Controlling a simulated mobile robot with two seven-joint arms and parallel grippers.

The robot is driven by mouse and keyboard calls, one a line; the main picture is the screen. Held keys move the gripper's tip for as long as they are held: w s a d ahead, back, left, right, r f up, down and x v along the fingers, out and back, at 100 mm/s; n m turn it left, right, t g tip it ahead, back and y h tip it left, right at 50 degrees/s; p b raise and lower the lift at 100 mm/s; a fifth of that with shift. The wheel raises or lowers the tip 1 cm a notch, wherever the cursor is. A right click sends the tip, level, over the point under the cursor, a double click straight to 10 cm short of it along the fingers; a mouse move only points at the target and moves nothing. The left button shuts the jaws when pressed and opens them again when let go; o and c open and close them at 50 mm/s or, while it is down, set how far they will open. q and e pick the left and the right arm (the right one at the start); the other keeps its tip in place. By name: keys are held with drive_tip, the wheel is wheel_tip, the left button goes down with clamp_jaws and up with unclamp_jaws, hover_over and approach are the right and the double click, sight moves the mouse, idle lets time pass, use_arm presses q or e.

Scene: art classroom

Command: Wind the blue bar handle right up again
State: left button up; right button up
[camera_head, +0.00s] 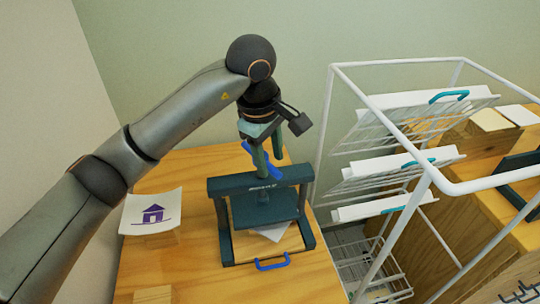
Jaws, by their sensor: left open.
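A dark teal press (258,182) stands on the wooden table, with its dark platen (266,206) below the crossbeam. The blue bar handle (273,170) sits above the crossbeam and lies at a slant. My left gripper (271,170) points down at it from above. Its fingers are open, and part of the bar shows between them; the rest is partly hidden by the fingers. I cannot tell whether they touch it. A wooden board (249,247) with a blue pull handle (272,263) and a pale sheet (274,232) lies under the platen. My right gripper is not in view.
A print of a purple house (153,214) lies left of the press on the table (190,265). A white wire drying rack (330,130) with several shelves stands close on the right. A wooden cabinet (480,215) is beyond it.

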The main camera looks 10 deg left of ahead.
use_arm(q)
clamp_jaws()
idle(0.4)
drive_tip(key=shift+n, duration=0.3)
drive_tip(key=n, duration=0.2)
drive_tip(key=w+n+y+b, duration=0.1)
drive_tip(key=n, duration=0.1)
drive_tip(key=shift+w+d, duration=0.1)
drive_tip(key=shift+d, duration=0.1)
drive_tip(key=shift+w+r+n+y+b, duration=0.1)
drive_tip(key=shift+w+n+y+b, duration=0.15)
drive_tip(key=shift+n, duration=1.1)
drive_tip(key=shift+w+n+y+b, duration=0.2)
drive_tip(key=shift+w+n, duration=0.15)
drive_tip(key=shift+n, duration=1)
unclamp_jaws()
